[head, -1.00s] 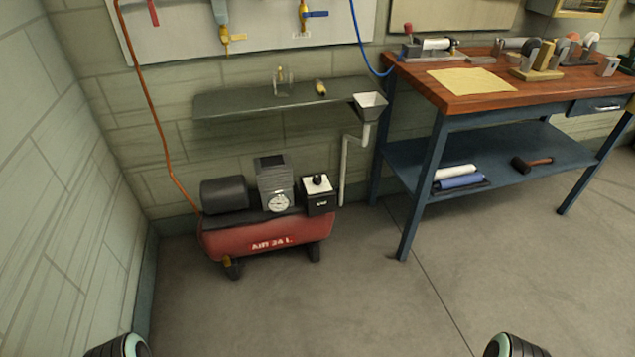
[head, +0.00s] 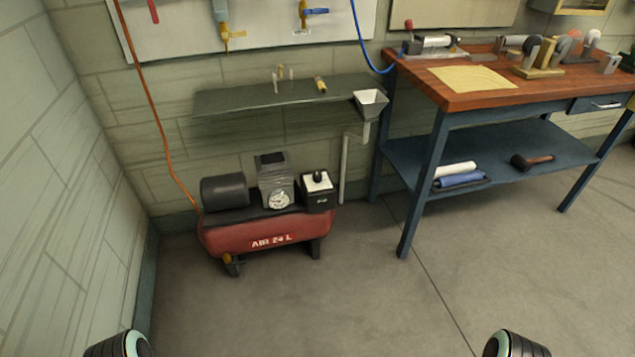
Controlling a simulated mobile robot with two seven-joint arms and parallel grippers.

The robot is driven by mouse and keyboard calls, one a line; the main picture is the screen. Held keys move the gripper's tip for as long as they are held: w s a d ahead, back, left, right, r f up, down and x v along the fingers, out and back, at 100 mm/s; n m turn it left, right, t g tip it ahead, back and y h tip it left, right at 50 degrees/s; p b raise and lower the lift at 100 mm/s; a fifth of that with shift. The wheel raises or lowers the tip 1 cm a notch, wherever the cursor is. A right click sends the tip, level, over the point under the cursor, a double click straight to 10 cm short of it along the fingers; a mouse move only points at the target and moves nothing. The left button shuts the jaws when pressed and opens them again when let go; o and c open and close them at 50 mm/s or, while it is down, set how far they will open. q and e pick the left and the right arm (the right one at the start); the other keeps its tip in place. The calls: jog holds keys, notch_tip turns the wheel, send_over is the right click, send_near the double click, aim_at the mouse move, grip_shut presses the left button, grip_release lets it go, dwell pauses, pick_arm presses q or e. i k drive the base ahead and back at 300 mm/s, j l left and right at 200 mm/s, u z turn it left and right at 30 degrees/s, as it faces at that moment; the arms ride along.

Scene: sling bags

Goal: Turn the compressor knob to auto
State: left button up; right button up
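The red air compressor (head: 270,238), marked "AIR 24 L", stands on the floor against the back wall at the left. A black box with a white top (head: 318,199) sits at the right end of its tank. A small black knob (head: 317,176) stands on that white top; its setting is too small to read. A round white gauge (head: 280,198) is on the grey block beside it. Only rounded parts of my two arms show at the bottom edge, well short of the compressor. Neither gripper's fingers are in view.
A wall shelf (head: 240,101) hangs above the compressor, with a funnel and drain pipe (head: 345,170) at its right end. A workbench with a wooden top (head: 480,92) and blue legs stands at the right. A left wall (head: 60,200) is close. The floor (head: 330,300) before the compressor is clear.

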aim_at(316, 177)
jog(key=i+j+u, duration=0.1)
jog(key=i, duration=0.45)
jog(key=i+j+u, duration=0.1)
jog(key=i+j, duration=0.2)
jog(key=i, duration=0.25)
